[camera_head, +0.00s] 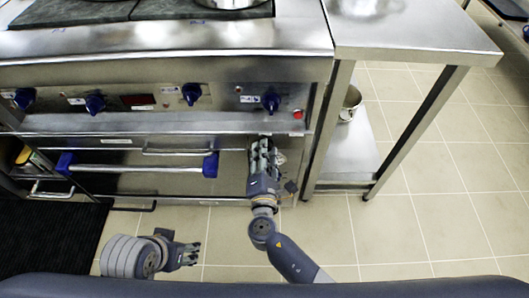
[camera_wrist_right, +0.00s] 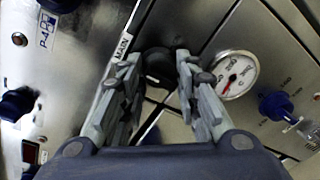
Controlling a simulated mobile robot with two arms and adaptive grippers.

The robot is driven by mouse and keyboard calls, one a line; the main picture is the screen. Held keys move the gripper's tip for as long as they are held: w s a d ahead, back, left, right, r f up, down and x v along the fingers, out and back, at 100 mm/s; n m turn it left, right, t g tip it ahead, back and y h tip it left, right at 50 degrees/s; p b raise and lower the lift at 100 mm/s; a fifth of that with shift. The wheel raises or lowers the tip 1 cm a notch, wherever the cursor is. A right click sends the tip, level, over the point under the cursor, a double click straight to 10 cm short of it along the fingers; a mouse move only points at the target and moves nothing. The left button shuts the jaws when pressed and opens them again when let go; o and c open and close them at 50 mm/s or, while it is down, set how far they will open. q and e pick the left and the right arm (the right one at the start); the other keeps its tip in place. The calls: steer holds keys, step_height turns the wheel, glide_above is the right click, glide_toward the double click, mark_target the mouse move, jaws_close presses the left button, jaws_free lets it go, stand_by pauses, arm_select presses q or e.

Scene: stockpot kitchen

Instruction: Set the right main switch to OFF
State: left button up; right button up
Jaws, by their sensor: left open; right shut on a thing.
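The right main switch is a dark round knob (camera_wrist_right: 157,66) beside a "MAIN" label (camera_wrist_right: 123,48) in the right wrist view. In the head view it is hidden behind my right gripper (camera_head: 263,145), which is at the right end of the stove front. In the right wrist view, the two fingers of this gripper (camera_wrist_right: 162,75) are on either side of the knob and shut on it. The switch's pointer position cannot be made out. My left gripper (camera_head: 190,255) is open and empty, low over the floor, away from the stove.
Several blue knobs, one of them here (camera_head: 191,94), line the stove front. A red light or button (camera_head: 297,114) sits to the right. A round gauge (camera_wrist_right: 236,74) is close to my right fingers. A blue-ended oven handle (camera_head: 140,168) sticks out. A steel table (camera_head: 415,28) stands right.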

steer(key=shift+f, duration=0.1)
steer(key=o, duration=1.1)
steer(key=shift+c, duration=0.2)
steer(key=s+r, duration=0.1)
steer(key=s, duration=1.1)
